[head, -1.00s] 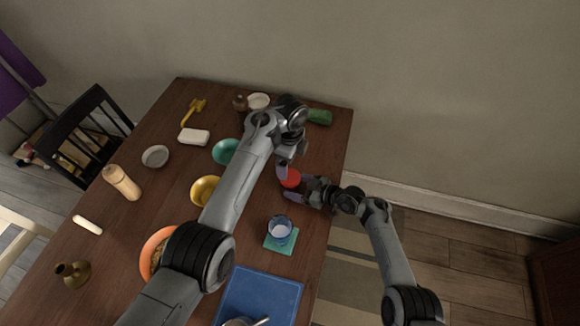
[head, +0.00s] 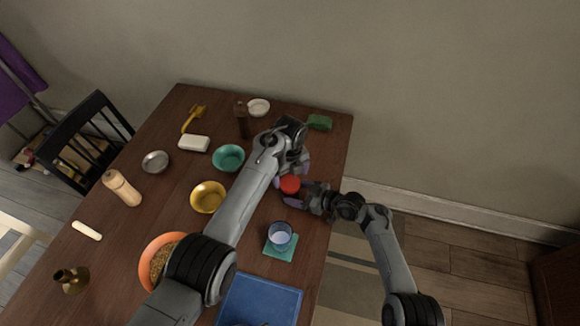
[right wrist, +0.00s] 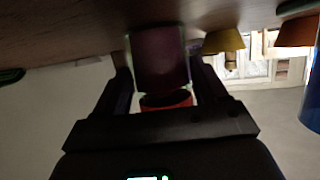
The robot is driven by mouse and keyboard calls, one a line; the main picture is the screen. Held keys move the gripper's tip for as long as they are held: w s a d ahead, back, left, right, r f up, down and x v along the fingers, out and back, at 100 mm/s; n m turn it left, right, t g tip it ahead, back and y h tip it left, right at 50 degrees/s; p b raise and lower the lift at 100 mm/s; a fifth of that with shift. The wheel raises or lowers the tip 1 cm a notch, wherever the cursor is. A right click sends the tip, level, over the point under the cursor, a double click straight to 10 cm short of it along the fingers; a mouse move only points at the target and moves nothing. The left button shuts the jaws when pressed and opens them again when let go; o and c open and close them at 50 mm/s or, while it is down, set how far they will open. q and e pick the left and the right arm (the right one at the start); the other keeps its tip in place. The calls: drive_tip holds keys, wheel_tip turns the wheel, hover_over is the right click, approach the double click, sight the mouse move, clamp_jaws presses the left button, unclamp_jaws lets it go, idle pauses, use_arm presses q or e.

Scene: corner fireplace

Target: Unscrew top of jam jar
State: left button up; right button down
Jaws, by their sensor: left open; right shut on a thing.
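The jam jar shows its red lid (head: 290,184) in the head view, near the table's right edge. My right gripper (head: 297,196) comes in from the right and is shut on the jar's body. My left gripper (head: 292,172) is open, with its fingers close around or beside the lid. I cannot tell whether they touch it.
A chair (head: 85,140) stands at the left.

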sight(290, 183)
use_arm(q)
drive_tip(key=shift+f, duration=1.85)
